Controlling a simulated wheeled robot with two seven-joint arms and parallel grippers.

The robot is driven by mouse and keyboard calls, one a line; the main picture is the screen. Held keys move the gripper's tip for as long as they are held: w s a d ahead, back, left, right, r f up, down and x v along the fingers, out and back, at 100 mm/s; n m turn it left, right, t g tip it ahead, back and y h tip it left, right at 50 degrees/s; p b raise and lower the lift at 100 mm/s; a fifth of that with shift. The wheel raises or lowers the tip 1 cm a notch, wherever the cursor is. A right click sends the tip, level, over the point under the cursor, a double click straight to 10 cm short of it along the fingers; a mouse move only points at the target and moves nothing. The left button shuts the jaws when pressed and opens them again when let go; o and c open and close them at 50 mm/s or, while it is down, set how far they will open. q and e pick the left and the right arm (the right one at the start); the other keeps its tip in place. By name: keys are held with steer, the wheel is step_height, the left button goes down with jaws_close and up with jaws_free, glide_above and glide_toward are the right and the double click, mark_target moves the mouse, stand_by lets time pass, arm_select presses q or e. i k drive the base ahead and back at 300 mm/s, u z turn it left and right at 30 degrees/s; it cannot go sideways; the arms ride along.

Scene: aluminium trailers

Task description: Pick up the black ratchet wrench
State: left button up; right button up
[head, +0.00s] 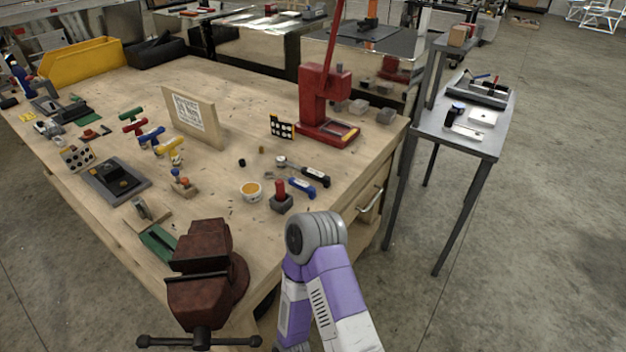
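A ratchet wrench with a round silver head and a black handle (315,174) lies on the wooden workbench (250,100), near its right side. Its head is toward the left and its handle points right. A similar tool with a blue handle (302,188) lies just in front of it, close by. One of my purple and white arms rises at the bottom centre, with its bent joint over the bench's near right corner. Neither gripper shows in the head view.
A red press (323,105) stands behind the wrench. A red-tipped block (281,198) and an orange-filled cup (251,190) are in front and left. A dark red vise (207,265) sits at the near corner. A grey side table (465,130) stands right.

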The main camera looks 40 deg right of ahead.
mark_target(280, 162)
steer(key=u, duration=0.05)
steer(key=k, duration=0.8)
steer(key=z, duration=2.15)
steer(key=i, duration=2.2)
steer(key=u, duration=2.55)
